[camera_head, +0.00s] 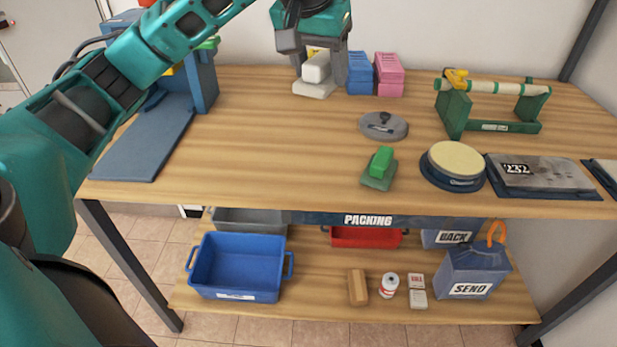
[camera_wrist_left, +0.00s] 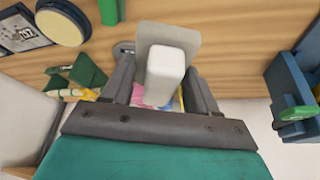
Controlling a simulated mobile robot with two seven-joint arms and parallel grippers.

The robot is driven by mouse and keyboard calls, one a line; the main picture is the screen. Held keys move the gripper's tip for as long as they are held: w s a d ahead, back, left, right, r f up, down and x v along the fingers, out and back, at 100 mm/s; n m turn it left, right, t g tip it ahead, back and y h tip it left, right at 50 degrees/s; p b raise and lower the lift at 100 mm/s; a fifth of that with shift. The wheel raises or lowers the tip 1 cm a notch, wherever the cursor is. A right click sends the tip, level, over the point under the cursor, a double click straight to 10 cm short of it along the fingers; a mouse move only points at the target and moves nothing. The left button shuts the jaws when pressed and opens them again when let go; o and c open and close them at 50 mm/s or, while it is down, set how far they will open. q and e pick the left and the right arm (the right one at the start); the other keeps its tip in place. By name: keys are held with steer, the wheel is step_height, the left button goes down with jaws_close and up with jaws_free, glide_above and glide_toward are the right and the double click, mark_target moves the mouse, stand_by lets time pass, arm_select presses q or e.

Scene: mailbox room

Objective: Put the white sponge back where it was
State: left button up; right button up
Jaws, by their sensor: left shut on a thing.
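The white sponge (camera_head: 317,68) is a pale block on a flat, light plate. My left gripper (camera_head: 322,76) reaches down over it at the back of the wooden bench, with one finger on each side, shut on it. In the left wrist view the white sponge (camera_wrist_left: 167,66) is between the fingers of the left gripper (camera_wrist_left: 163,88), with its plate beyond them. I cannot tell whether the plate touches the bench or hangs just above it. The right gripper is not in view.
Blue (camera_head: 360,76) and pink (camera_head: 389,76) blocks stand close right of the sponge. A grey disc (camera_head: 383,125), a green block on a base (camera_head: 380,168) and a green roller stand (camera_head: 458,110) are farther right. The bench's middle left is clear beside the blue mat (camera_head: 145,145).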

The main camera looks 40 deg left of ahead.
arm_select(q)
steer(key=shift+a+r, duration=0.35)
steer(key=shift+r, duration=0.15)
steer(key=b, duration=0.3)
glide_above(317, 168)
steer(key=s, duration=0.1)
steer(key=f, duration=1.4)
steer(key=shift+s+f, duration=0.1)
steer(key=shift+s, duration=0.1)
step_height(317, 168, down, 5)
steer(key=shift+f+b, duration=0.1)
steer(key=shift+b, duration=0.35)
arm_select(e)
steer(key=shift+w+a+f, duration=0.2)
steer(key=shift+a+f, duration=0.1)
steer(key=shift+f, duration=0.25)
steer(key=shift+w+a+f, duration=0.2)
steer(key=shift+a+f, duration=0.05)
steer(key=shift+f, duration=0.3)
arm_select(q)
steer(key=shift+f, duration=0.15)
steer(key=o, duration=0.9)
steer(key=shift+o, duration=0.2)
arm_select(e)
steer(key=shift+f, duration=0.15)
